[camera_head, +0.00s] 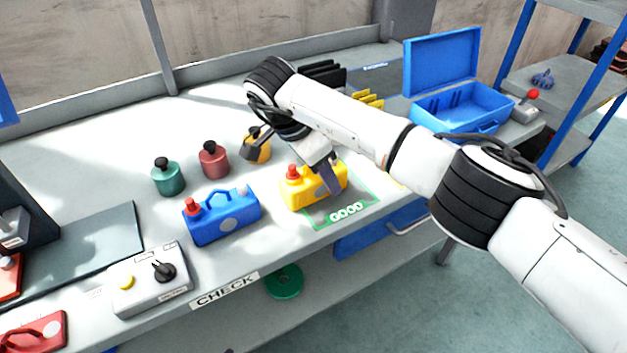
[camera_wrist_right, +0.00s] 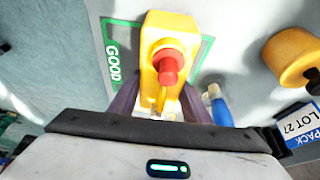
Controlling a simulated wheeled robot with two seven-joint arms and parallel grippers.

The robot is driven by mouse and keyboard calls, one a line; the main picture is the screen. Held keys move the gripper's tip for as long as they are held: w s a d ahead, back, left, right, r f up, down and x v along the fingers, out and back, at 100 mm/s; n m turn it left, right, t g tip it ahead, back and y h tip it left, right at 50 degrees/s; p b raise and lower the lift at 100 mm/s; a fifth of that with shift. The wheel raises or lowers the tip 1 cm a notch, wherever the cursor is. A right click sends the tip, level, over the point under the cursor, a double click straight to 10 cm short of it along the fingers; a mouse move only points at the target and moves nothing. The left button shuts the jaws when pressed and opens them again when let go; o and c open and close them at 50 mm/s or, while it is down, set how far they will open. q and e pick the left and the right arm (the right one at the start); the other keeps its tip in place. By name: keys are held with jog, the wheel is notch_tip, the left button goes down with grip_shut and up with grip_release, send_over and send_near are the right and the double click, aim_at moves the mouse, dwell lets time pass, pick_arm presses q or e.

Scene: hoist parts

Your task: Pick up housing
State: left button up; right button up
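A yellow housing (camera_head: 302,192) with a red cap stands at the green-outlined GOOD area near the front edge of the bench. My right gripper (camera_head: 331,180) is down over it, with one finger in front of its near side. In the right wrist view the yellow housing (camera_wrist_right: 166,30) lies between the two fingers of my right gripper (camera_wrist_right: 168,92), one on each side. The fingers come close to its sides; I cannot tell whether they press on it. A blue housing (camera_head: 222,217) stands to the left. My left gripper is not in view.
Green (camera_head: 167,177), red (camera_head: 213,160) and yellow (camera_head: 257,147) knobbed parts stand behind the housings. A grey switch box (camera_head: 149,281) is at the front left. An open blue case (camera_head: 462,104) stands at the back right. A red housing (camera_head: 35,335) lies at lower left.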

jog(key=shift+r, duration=0.1)
jog(key=c, duration=0.4)
notch_tip(320, 180, up, 10)
dwell(0.5)
